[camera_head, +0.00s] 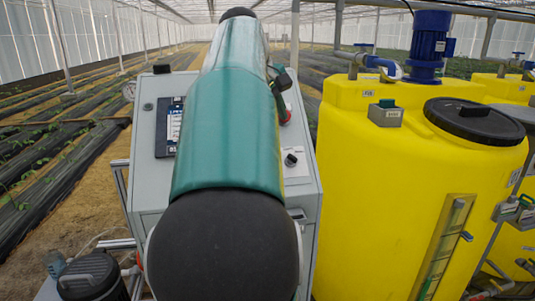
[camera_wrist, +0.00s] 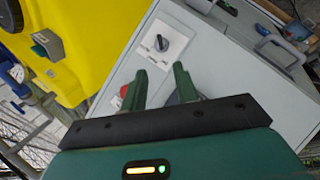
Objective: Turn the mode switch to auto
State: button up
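The mode switch (camera_wrist: 161,44) is a black knob on a white plate with small markings, on the face of a grey cabinet. The markings are too small to read. The knob also shows in the head view (camera_head: 291,160), to the right of my arm. In the wrist view my gripper (camera_wrist: 160,70) has two green fingers spread apart with nothing between their tips. The fingertips point toward the cabinet face, just below the switch plate in the picture, and appear apart from the knob. In the head view my arm hides much of the cabinet and my fingers cannot be made out.
A red button (camera_wrist: 123,90) sits beside the left finger. The grey cabinet (camera_head: 147,197) carries a display (camera_head: 169,127). A yellow tank (camera_head: 372,190) with a black lid (camera_head: 474,121) stands close on the right. Planted rows lie at left.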

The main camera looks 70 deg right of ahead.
aim_at(291, 155)
jog(key=x, duration=1.3)
jog(key=shift+f, duration=0.1)
grip_shut()
